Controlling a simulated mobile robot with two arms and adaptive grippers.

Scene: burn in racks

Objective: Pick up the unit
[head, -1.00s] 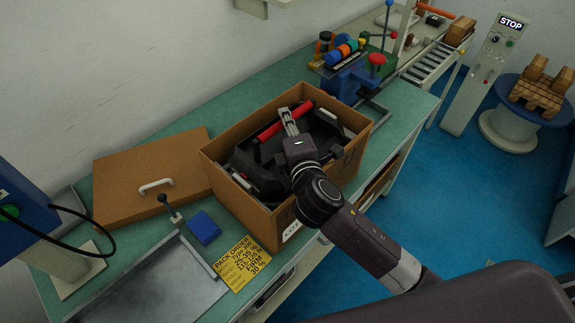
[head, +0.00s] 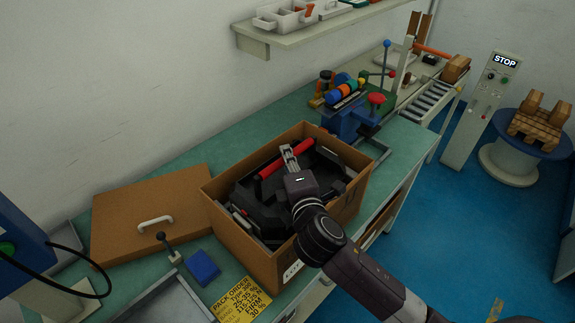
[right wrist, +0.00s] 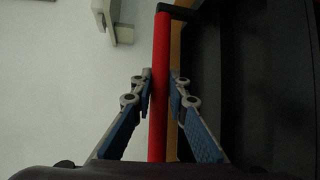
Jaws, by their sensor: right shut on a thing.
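The unit (head: 265,212) is a black case with a red bar handle (head: 287,159) along its top. It sits inside an open brown cardboard box (head: 245,251) on the green bench. My right gripper (head: 289,157) reaches over the box and is shut on the red handle. In the right wrist view the red handle (right wrist: 160,95) runs between the two fingers of the right gripper (right wrist: 161,88). The gripper and wrist hide part of the unit's right side. My left gripper is not in view.
A brown lid (head: 150,215) with a white handle lies left of the box. A blue block (head: 202,267) and a yellow pack order card (head: 240,300) lie in front of it. A blue fixture (head: 348,122) stands behind the box. A shelf (head: 320,27) hangs on the wall above.

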